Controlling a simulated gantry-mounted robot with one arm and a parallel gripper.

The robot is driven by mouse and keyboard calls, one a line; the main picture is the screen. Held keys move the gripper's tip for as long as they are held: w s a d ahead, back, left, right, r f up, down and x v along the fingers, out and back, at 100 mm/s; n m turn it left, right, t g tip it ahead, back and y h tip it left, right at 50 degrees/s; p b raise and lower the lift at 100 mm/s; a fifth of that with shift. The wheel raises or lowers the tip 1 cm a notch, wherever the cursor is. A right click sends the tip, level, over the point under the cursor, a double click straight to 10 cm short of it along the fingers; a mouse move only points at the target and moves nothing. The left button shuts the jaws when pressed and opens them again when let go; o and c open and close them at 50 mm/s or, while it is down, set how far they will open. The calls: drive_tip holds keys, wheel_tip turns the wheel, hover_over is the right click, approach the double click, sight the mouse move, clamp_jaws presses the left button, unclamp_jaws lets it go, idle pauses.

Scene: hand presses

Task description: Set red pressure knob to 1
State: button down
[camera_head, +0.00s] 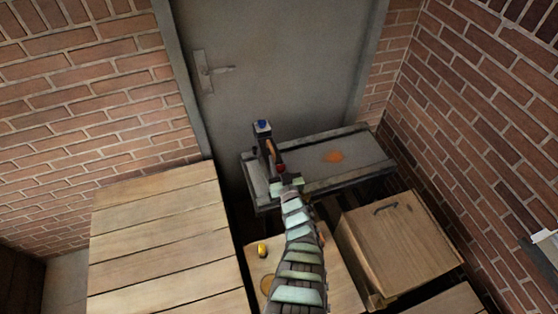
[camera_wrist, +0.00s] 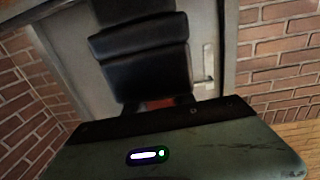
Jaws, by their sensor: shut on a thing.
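The hand press (camera_head: 262,140) stands on the left end of a grey metal bench. It has a blue knob on top and an orange part on its side. The red pressure knob (camera_head: 280,168) is low on the press's near side. My gripper (camera_head: 281,176) reaches up to it from below and is shut on it. In the wrist view a strip of the red knob (camera_wrist: 158,104) shows between two dark fingers, below the black press body (camera_wrist: 140,45). My gripper's body hides the rest of the knob. No scale or mark on it is readable.
The grey bench (camera_head: 350,160) has an orange patch on top. A grey door (camera_head: 280,70) is behind it. A wooden table (camera_head: 160,235) stands left, with a small yellow object (camera_head: 262,249) on wood nearer me. A wooden box (camera_head: 400,240) with a dark handle is right.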

drive_tip(key=shift+n+y+b, duration=0.3)
drive_tip(key=shift+w+a+r+y+b, duration=0.1)
drive_tip(key=shift+r+y+b, duration=0.05)
drive_tip(key=shift+y+b, duration=0.2)
drive_tip(key=shift+n+g+y+b, duration=0.25)
drive_tip(key=shift+n+g+b, duration=0.15)
drive_tip(key=shift+b, duration=0.1)
drive_tip(key=shift+y+b, duration=0.3)
drive_tip(key=shift+b, duration=0.15)
drive_tip(key=shift+s+a+n+g+y+b, duration=0.15)
drive_tip(key=shift+n+y+b, duration=0.2)
drive_tip(key=shift+b, duration=0.2)
drive_tip(key=shift+s+n+g+y+b, duration=0.15)
drive_tip(key=shift+n+y+b, duration=0.15)
drive_tip(key=shift+b, duration=0.2)
drive_tip(key=n+g+y+b, duration=0.1)
drive_tip(key=y+b, duration=0.1)
drive_tip(key=b, duration=0.1)
drive_tip(key=shift+a+r+n, duration=0.1)
drive_tip(key=shift+a+n, duration=0.05)
drive_tip(key=shift+n, duration=0.1)
drive_tip(key=shift+r+g+y+b, duration=0.1)
drive_tip(key=shift+g+y+b, duration=0.15)
drive_tip(key=shift+g+b, duration=0.1)
drive_tip(key=shift+s+a+r, duration=0.1)
